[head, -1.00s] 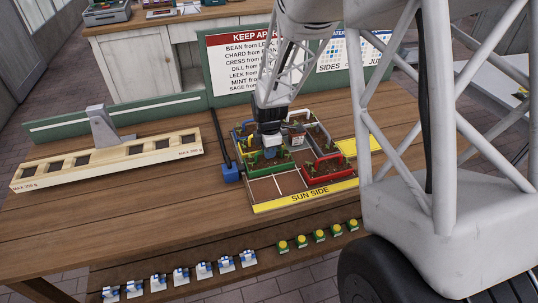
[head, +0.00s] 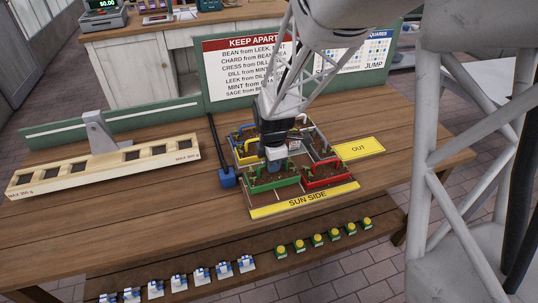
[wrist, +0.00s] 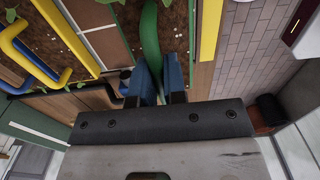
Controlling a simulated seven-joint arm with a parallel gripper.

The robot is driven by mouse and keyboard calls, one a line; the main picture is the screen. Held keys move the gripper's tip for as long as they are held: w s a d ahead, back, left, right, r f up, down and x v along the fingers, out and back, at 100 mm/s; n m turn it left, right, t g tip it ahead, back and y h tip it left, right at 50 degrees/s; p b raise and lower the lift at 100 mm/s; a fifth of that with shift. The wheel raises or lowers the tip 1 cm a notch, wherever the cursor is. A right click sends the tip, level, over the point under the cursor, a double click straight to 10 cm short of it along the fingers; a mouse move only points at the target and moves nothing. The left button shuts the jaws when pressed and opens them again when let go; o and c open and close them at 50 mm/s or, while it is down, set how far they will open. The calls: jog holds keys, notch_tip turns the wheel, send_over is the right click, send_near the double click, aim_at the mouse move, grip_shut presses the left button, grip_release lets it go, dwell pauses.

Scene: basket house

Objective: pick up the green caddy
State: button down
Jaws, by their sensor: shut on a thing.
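The green caddy (head: 274,183) is at the front left of the planting tray, close behind the yellow SUN SIDE strip (head: 305,200) in the head view. My gripper (head: 275,165) points down over it. In the wrist view, the caddy's green handle (wrist: 150,38) runs between the fingers of my gripper (wrist: 160,82), which is shut on it. Brown soil with small leaves shows beside the handle. My gripper hides part of the caddy, and I cannot tell whether its base is clear of the tray.
A red caddy (head: 325,176) stands close on the right, a yellow caddy (head: 245,156) behind left. A yellow OUT pad (head: 358,148) lies bare at right. A blue block (head: 228,180) with a black rod and a slotted wooden beam (head: 105,168) are left. A sign board (head: 247,70) stands behind.

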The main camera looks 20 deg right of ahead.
jog(key=s, duration=0.7)
jog(key=shift+s+a+r, duration=0.25)
jog(key=shift+s+r, duration=0.1)
dwell(0.4)
